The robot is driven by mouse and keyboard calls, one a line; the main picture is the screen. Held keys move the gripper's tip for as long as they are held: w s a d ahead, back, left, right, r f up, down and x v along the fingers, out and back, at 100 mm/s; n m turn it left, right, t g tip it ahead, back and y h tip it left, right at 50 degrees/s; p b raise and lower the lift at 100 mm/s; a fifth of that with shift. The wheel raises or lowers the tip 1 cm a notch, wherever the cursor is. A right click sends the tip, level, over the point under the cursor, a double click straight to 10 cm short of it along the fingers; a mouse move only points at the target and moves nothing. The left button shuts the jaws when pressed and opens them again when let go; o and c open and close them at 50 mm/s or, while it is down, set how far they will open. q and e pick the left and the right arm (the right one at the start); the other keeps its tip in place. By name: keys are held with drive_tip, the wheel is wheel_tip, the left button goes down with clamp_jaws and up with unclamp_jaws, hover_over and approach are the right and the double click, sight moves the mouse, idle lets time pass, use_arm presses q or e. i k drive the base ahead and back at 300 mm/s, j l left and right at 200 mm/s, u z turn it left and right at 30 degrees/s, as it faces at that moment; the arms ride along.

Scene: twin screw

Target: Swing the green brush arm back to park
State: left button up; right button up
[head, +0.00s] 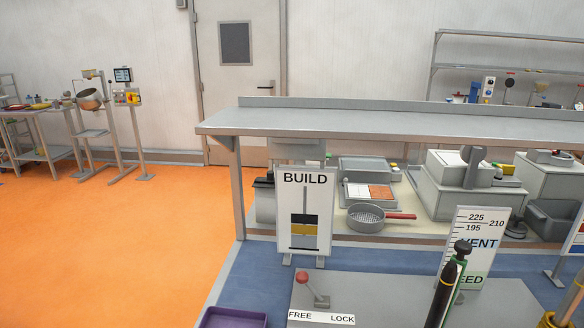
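A green upright piece (458,266) with a black knob (463,246) on top stands at the lower right, in front of a white scale board. It may be the green brush arm, but its lower part is hidden or cut off. A dark, pointed upright rod (441,292) stands just left of it and runs out of the bottom of the picture. No park mark can be made out. Neither of my grippers is in view.
A red-knobbed lever (304,280) stands on a grey panel (385,285) above a FREE/LOCK label (321,318). A BUILD sign (304,215) and a scale board (473,225) stand behind. A purple tray (234,317) is at lower left. A grey shelf (400,121) spans the bench.

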sight(462, 248)
drive_tip(key=z, duration=1.3)
